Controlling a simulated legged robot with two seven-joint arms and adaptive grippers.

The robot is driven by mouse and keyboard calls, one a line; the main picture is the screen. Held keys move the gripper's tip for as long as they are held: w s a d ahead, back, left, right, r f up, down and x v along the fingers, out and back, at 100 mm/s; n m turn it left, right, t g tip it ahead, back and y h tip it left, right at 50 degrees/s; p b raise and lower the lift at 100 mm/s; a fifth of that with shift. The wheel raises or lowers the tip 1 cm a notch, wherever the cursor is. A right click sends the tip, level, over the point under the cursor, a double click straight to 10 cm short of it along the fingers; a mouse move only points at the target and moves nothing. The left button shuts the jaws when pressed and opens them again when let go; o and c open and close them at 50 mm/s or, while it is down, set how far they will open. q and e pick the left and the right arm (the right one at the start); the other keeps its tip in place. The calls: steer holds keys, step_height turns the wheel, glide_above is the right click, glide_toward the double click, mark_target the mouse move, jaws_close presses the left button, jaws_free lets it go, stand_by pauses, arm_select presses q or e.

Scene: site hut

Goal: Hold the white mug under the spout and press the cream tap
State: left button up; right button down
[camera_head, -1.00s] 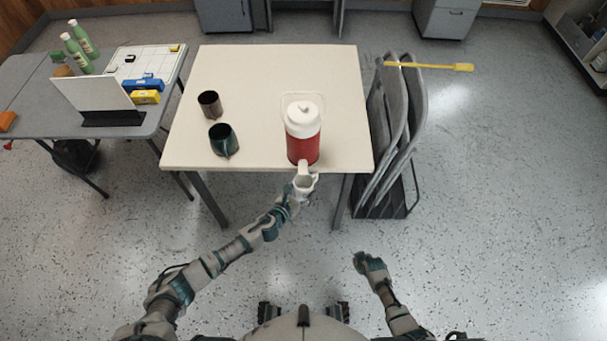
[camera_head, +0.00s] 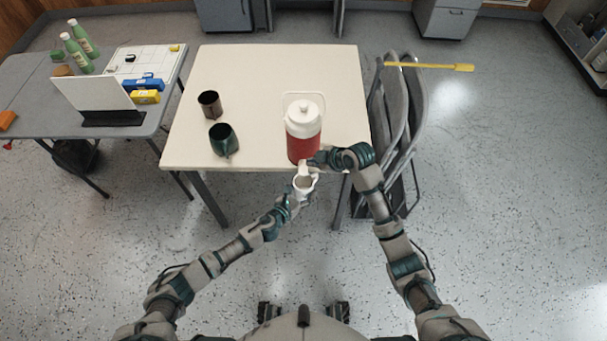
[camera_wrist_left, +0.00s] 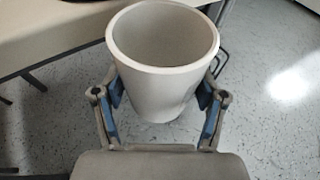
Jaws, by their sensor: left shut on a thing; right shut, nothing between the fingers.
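The red and white drinks jug (camera_head: 303,132) stands at the front edge of the cream table. Its cream tap (camera_head: 303,167) juts out over the edge. The white mug (camera_head: 304,184) is upright just below the tap, in front of the table edge. My left gripper (camera_head: 298,194) is shut on the mug; in the left wrist view the fingers clasp both sides of the mug (camera_wrist_left: 162,75), and its visible inside looks empty. My right gripper (camera_head: 318,160) is shut and empty, beside the tap on its right. Whether it touches the tap I cannot tell.
A dark green mug (camera_head: 223,140) and a brown mug (camera_head: 209,104) stand on the table's left part. Folded grey chairs (camera_head: 403,120) lean at the table's right side, close to my right arm. A grey side table (camera_head: 30,95) stands left.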

mark_target(301, 170)
steer(key=r, duration=0.1)
steer(key=s+a+r+n, duration=0.1)
steer(key=r, duration=0.1)
steer(key=a+r+n, duration=0.1)
steer(key=r, duration=0.1)
steer(key=shift+s+a+r+g, duration=0.2)
steer(key=shift+g, duration=0.1)
steer(key=shift+s+a+n, duration=0.1)
steer(key=shift+n, duration=0.2)
steer(key=shift+f, duration=2.85)
steer(key=shift+f, duration=0.85)
stand_by(3.2)
